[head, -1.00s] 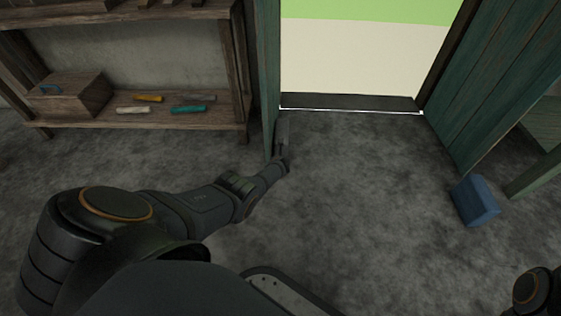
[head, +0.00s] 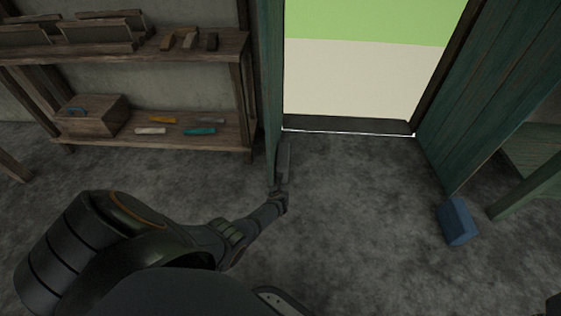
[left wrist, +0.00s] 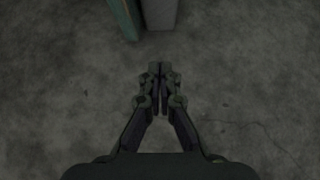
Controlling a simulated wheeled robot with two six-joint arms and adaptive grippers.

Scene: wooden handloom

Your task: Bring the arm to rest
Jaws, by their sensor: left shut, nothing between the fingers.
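My left arm (head: 190,240) reaches forward from the lower left in the head view. Its gripper (head: 279,188) is low over the grey floor, by the near end of the left teal door panel (head: 270,90). In the left wrist view the gripper (left wrist: 160,68) has its fingers together with nothing between them. Bare floor shows around it. The teal door edge (left wrist: 124,14) and a grey upright piece (left wrist: 160,12) stand just beyond the fingertips, with a gap. My right gripper is not in view.
A wooden shelf (head: 150,52) at left holds a box (head: 92,117) and several small coloured pieces. The doorway (head: 350,80) opens onto pale ground and green. A blue block (head: 456,221) sits on the floor near the right teal door (head: 490,90). The middle floor is clear.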

